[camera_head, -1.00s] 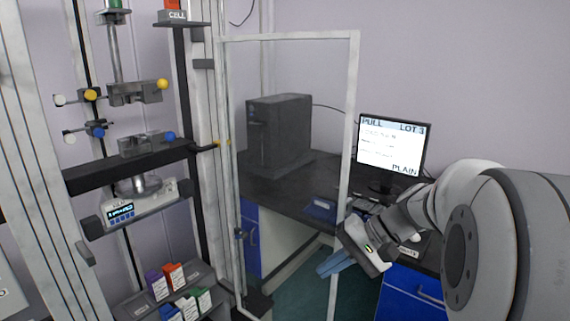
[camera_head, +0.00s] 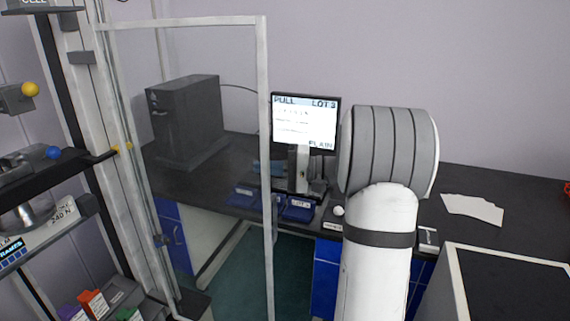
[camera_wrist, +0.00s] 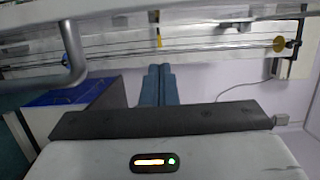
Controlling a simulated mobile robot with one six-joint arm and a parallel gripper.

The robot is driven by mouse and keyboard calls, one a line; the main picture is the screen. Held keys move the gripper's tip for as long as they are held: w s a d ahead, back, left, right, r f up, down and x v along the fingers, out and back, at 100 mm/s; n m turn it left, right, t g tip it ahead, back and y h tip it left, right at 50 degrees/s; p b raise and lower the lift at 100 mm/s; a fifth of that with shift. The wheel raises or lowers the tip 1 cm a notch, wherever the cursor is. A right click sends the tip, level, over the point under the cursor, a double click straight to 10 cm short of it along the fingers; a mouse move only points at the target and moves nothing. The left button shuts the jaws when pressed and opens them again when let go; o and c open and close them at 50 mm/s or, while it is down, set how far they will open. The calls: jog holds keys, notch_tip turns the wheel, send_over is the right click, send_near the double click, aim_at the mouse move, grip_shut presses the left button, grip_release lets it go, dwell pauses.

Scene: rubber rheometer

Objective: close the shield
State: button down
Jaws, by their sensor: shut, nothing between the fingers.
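The shield (camera_head: 268,235) is a clear panel in a white frame, hung on the machine's upright at the left of the head view. It stands swung out, open, its free edge towards the middle of the picture. My gripper (camera_head: 279,169) is partly hidden near that free edge, in front of the monitor; I cannot tell whether it touches the frame. In the wrist view its blue-grey fingers (camera_wrist: 157,85) are together, with nothing between them. A grey bar with a bent end (camera_wrist: 74,55) crosses the upper left there; I cannot tell what it belongs to.
The testing machine's crosshead (camera_head: 60,165) and yellow and blue knobs are at the left. A dark bench (camera_head: 465,190) carries a black box (camera_head: 187,120), the monitor (camera_head: 305,118) and white sheets (camera_head: 472,208). A dark-topped, white-edged surface (camera_head: 515,285) is at the lower right.

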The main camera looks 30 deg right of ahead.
aim_at(252, 176)
jog(key=a, duration=0.1)
jog(key=s+a, duration=0.1)
jog(key=s+a+p, duration=0.1)
jog(key=shift+a+r, duration=0.15)
jog(key=shift+a, duration=0.25)
jog(key=shift+s+a, duration=0.1)
jog(key=shift+a, duration=0.1)
jog(key=shift+f, duration=0.2)
